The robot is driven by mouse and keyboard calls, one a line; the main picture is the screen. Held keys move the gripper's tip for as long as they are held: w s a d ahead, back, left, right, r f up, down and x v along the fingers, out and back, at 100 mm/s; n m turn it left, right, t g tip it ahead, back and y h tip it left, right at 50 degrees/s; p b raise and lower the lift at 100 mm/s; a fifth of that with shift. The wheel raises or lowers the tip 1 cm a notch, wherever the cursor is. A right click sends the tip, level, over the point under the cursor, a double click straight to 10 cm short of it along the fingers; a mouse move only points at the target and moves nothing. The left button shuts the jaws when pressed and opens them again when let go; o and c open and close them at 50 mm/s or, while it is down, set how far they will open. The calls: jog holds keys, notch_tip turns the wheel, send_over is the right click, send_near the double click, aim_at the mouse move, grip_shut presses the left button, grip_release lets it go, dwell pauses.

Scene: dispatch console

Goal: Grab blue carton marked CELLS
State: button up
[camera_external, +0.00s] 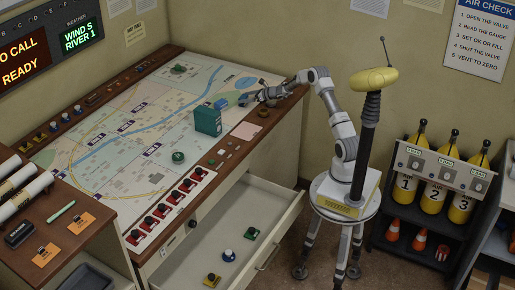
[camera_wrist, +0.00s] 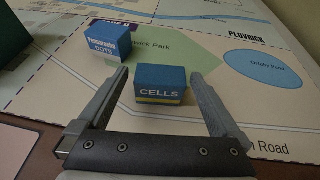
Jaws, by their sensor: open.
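The blue carton marked CELLS (camera_wrist: 161,86) stands upright on the map table, its lettered face with a yellow stripe towards me. My gripper (camera_wrist: 158,82) is open in the wrist view, with one finger on each side of the carton. In the external view my gripper (camera_external: 246,99) is low over the map's right end. The CELLS carton is hard to make out there.
A second blue carton, marked DOTS (camera_wrist: 110,43), stands just behind and left of the CELLS carton. A dark green box (camera_external: 208,120) stands on the map (camera_external: 110,120) left of my gripper. An open drawer (camera_external: 215,245) juts out below the table's front edge.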

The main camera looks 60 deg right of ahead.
jog(key=shift+x, duration=1)
jog(key=c, duration=1.3)
